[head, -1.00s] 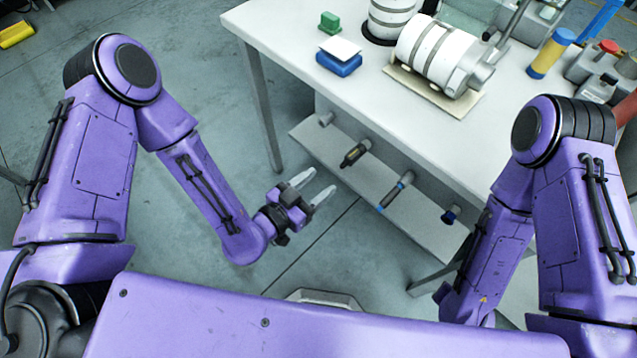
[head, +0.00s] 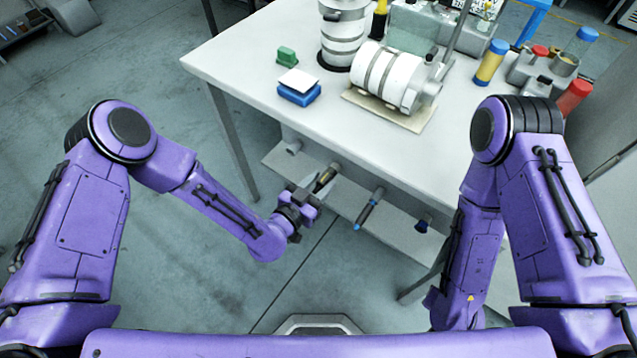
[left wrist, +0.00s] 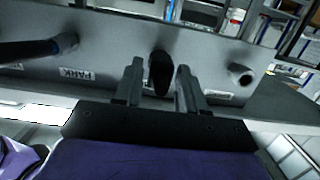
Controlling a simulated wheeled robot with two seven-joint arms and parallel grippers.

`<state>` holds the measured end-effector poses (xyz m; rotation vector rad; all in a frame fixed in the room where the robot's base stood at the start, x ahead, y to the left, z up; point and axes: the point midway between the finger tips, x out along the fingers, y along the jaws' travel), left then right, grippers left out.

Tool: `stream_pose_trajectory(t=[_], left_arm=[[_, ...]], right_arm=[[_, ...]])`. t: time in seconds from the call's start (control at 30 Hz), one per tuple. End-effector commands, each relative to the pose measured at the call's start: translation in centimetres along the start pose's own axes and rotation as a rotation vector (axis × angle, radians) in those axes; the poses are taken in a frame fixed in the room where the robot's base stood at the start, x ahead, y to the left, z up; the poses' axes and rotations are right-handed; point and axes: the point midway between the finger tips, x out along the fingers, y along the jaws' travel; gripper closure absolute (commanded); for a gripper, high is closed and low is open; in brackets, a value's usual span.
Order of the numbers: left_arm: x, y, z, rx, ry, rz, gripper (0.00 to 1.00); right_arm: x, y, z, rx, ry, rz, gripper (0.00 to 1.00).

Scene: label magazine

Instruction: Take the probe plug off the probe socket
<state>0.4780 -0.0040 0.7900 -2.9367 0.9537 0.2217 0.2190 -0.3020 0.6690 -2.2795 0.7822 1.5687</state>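Under the table, a pale panel (head: 394,231) carries a row of fittings. A dark plug with a yellowish band (head: 326,177) sticks out of it, left of centre; in the left wrist view its black end (left wrist: 160,73) shows. I cannot read which one is the probe socket, and the seat behind this plug is hidden. My left gripper (head: 318,187) is at this plug, its fingers open on either side; the left wrist view shows slim gaps between plug and fingers. My right gripper is out of view below my right arm.
A second dark plug with blue parts (head: 369,208) sits farther right, near a PARK label (left wrist: 75,75). A blue fitting (head: 422,225) is beyond it. A bare grey socket (head: 293,147) is at the left end. The tabletop (head: 235,70) overhangs the panel.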

Motion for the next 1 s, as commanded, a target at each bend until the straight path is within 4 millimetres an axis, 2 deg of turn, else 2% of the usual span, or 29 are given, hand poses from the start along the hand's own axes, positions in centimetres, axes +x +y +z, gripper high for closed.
stream_pose_trajectory(t=[0.03, 0.1, 0.27, 1.0], left_arm=[[0.0, 0.0, 0.0, 0.000, 0.000, 0.000, 0.77], [0.0, 0.0, 0.0, 0.000, 0.000, 0.000, 1.00], [-0.1, 0.0, 0.0, 0.001, 0.000, 0.000, 1.00], [-3.6, 0.0, 0.5, 0.001, 0.000, 0.001, 1.00]], right_arm=[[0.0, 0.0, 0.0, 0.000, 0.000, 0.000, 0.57], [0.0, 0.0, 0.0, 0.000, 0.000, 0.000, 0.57], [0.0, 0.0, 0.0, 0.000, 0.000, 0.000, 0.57], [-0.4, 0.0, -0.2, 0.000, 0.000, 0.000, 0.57]])
